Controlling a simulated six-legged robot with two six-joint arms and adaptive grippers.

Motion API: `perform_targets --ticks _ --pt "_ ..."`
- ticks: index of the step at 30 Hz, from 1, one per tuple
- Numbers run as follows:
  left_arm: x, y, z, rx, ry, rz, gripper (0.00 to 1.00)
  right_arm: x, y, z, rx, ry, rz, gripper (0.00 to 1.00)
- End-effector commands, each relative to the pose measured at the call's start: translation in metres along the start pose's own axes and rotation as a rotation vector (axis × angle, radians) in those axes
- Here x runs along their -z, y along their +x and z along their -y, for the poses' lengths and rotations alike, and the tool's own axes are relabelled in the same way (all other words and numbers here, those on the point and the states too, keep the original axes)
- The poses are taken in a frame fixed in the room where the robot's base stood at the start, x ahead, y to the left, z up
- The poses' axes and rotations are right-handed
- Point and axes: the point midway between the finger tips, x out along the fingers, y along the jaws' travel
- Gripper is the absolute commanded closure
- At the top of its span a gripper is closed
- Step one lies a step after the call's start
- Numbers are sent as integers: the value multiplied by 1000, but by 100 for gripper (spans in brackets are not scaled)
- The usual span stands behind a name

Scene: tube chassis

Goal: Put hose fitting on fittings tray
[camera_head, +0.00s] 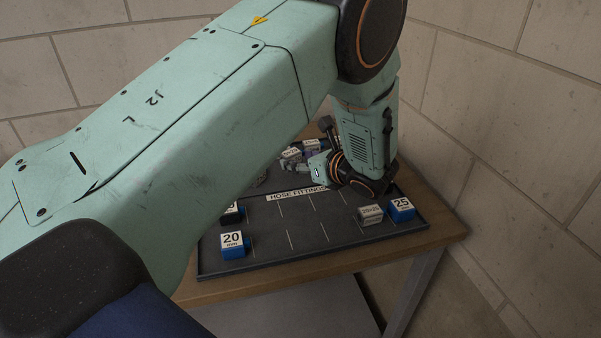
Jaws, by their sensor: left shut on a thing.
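The fittings tray (320,238) is a dark, low-rimmed tray with white dividing lines and a "HOSE FITTINGS" label, on a wooden table. My left arm reaches across the view from the left and bends down at the tray's far side. My left gripper (298,166) points left there, just beyond the label, small and partly hidden by its own wrist. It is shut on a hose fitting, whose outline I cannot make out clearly. My right gripper is not in view.
Blue fittings with white labels stand on the tray: "20" (233,246) at front left, "25" (402,209) at right, beside a grey one (370,214). Another is partly hidden by my arm. The tray's middle is bare. Block walls enclose the table (437,228).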

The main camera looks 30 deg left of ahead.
Motion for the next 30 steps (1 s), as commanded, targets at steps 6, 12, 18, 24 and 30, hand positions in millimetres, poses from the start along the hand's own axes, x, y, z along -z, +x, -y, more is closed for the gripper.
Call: perform_targets --ticks 6,12,18,24,30 --pt "23 11 0 -2 1 -1 79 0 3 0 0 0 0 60" --pt "34 15 2 -2 -2 0 79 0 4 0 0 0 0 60" --pt "34 16 2 -2 -2 0 79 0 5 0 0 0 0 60" --pt "37 16 2 -2 -2 0 39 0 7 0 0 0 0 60" --pt "36 16 2 -2 -2 0 24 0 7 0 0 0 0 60"
